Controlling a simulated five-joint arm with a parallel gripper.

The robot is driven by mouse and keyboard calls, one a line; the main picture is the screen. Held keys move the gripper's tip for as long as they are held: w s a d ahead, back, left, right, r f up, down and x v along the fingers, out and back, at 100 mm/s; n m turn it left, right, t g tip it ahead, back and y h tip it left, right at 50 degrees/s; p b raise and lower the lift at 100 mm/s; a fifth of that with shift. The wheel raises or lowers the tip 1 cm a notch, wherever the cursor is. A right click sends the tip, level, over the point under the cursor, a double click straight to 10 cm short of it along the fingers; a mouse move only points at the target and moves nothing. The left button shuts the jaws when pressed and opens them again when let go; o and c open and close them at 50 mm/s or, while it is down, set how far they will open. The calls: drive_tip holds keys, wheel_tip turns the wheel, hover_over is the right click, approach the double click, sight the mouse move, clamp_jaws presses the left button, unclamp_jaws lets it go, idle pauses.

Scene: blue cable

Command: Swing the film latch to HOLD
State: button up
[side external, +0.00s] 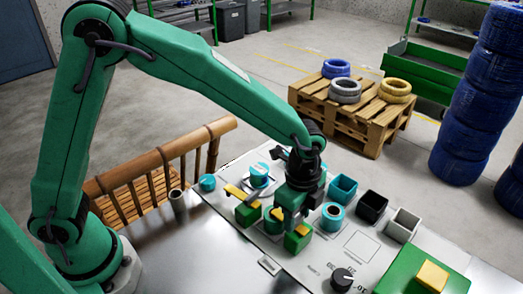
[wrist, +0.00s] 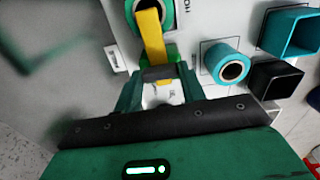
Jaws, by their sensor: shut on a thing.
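A yellow latch bar (wrist: 152,35) runs from a green block (wrist: 172,58) up over a teal-rimmed roll (wrist: 170,14) in the wrist view. Part of a label reading "HO" shows beside that roll. My gripper (wrist: 158,75) is shut at the green block and the near end of the yellow bar; its fingers hide the exact contact. In the side view my gripper (side external: 289,212) points down over the panel beside a green block with a yellow top (side external: 302,231). Another yellow bar (side external: 236,192) on a green block (side external: 248,213) sits to its left.
A teal roll (side external: 332,216) stands right of my gripper. Teal (side external: 342,188), black (side external: 371,207) and white (side external: 403,225) open boxes line the panel's far right.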

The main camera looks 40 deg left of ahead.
drive_tip(key=shift+r+m, duration=0.1)
drive_tip(key=shift+m, duration=0.2)
drive_tip(key=o, duration=1)
drive_tip(key=shift+r, duration=3.9)
